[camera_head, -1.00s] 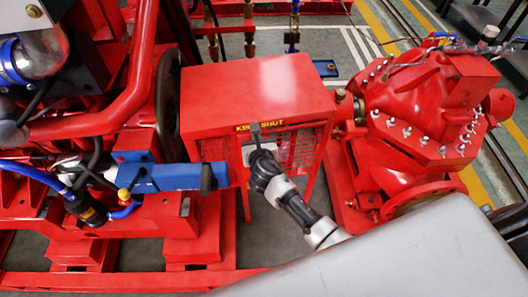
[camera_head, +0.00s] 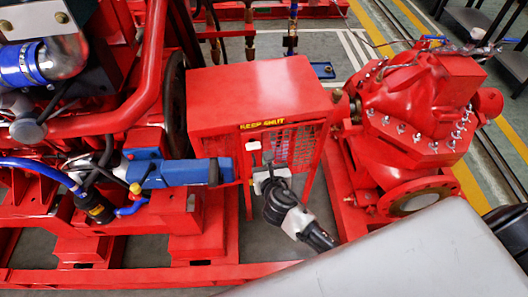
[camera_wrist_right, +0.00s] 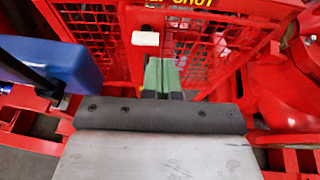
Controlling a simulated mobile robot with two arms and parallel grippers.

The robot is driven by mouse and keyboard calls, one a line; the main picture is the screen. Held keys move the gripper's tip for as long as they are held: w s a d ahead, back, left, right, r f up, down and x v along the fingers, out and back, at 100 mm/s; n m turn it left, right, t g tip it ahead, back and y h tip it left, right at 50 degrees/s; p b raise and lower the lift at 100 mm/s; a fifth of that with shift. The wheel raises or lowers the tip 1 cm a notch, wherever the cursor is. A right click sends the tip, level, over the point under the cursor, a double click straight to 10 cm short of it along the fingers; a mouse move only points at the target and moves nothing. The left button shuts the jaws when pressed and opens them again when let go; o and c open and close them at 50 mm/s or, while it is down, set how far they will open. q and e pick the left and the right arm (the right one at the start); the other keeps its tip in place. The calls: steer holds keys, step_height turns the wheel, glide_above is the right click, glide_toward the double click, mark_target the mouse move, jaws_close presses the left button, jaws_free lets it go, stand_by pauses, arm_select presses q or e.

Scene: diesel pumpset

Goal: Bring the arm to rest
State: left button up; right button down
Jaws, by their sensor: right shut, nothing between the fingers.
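My right gripper (camera_head: 267,160) is in front of the red guard box (camera_head: 255,92), close to its mesh front. In the right wrist view its green fingers (camera_wrist_right: 161,74) are together with nothing between them. A small white block (camera_wrist_right: 145,38) on the mesh front is just beyond and left of the fingertips, apart from them in the picture. It also shows in the head view (camera_head: 253,146). A yellow "KEEP SHUT" label (camera_head: 262,124) is above it. I cannot tell whether the mesh front is fully closed. My left gripper is not in view.
The red engine with pipes and a blue block (camera_head: 170,174) stands left of my right arm. A red pump (camera_head: 420,110) with many bolts stands to the right. Red base rails (camera_head: 130,276) run along the floor below. The grey floor (camera_head: 255,245) shows between them.

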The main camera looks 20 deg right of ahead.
steer(key=s+d+f+m+g+y, duration=0.1)
steer(key=s+f+m+g, duration=0.2)
steer(key=s+f+m, duration=0.45)
steer(key=s+d+f+m+g, duration=0.25)
steer(key=s+f, duration=0.25)
steer(key=f, duration=0.5)
steer(key=s+f+m+g+y, duration=0.1)
steer(key=s+f+m+g, duration=0.2)
steer(key=s+f+m, duration=0.45)
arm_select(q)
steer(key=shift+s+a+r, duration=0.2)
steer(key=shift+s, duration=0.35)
arm_select(e)
steer(key=s+d+f+m+g, duration=0.1)
steer(key=s+f+m+g, duration=0.1)
steer(key=s+f+m, duration=0.4)
steer(key=s+d+f+m+g, duration=0.1)
steer(key=s+f+m+g, duration=0.2)
steer(key=s, duration=1.2)
step_height(320, 180, down, 3)
steer(key=m, duration=0.5)
steer(key=shift+s+d+f+y, duration=0.2)
steer(key=shift+s+d+y, duration=0.1)
steer(key=shift+s+d, duration=0.05)
steer(key=c, duration=1.8)
jaws_free()
steer(key=shift+c, duration=0.2)
